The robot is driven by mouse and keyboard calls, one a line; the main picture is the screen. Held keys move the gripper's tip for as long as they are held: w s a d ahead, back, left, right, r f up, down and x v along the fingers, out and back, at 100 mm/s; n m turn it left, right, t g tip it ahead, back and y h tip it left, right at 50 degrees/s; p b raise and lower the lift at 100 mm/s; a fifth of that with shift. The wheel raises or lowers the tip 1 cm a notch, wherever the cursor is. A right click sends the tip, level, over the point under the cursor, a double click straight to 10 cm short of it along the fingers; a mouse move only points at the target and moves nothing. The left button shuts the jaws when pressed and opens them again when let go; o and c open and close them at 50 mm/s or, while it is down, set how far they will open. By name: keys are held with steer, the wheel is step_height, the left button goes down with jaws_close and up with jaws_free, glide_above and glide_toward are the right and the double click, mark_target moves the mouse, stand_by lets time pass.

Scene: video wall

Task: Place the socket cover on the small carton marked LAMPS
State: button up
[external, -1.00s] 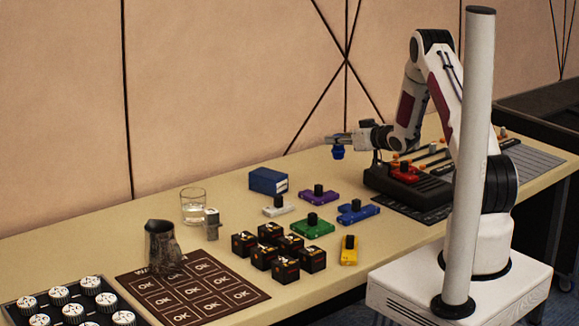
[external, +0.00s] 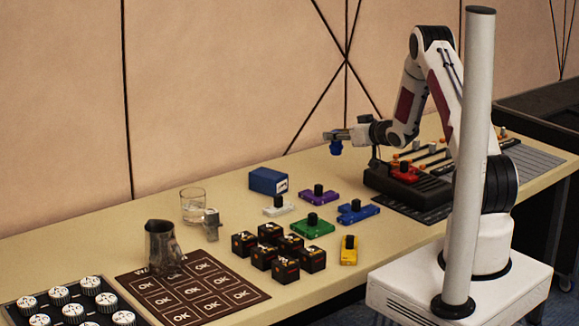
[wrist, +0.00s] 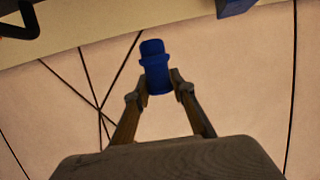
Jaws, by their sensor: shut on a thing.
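The socket cover (external: 336,148) is a small blue stepped cylinder. My gripper (external: 335,135) is shut on it and holds it in the air above the back of the table. In the wrist view the socket cover (wrist: 155,65) sits between the two fingertips of my gripper (wrist: 160,86). A small blue carton with a white label (external: 268,181) stands on the table, left of and below the gripper in the external view. Its label is too small to read. A blue corner at the top of the wrist view (wrist: 235,6) seems to be this carton.
Purple (external: 319,196), green (external: 312,226), blue (external: 357,212) and white (external: 278,209) blocks with black knobs stand near the carton. A glass (external: 193,208) and a metal jug (external: 161,245) stand left. A black rack (external: 410,182) stands right.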

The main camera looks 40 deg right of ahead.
steer(key=w+a+r+n+y, duration=0.1)
steer(key=w+a+r, duration=0.2)
steer(key=w+a, duration=0.2)
steer(key=w+a+r+y, duration=0.1)
steer(key=w+a, duration=0.3)
steer(key=a, duration=0.8)
steer(key=shift+w+a+r+n+y, duration=0.2)
steer(key=shift+w+r+n+y, duration=0.15)
steer(key=shift+r, duration=0.55)
steer(key=shift+f, duration=0.15)
glide_above(268, 173)
step_height(268, 173, down, 6)
steer(key=shift+f, duration=0.1)
steer(key=shift+f, duration=1.75)
steer(key=shift+f, duration=0.15)
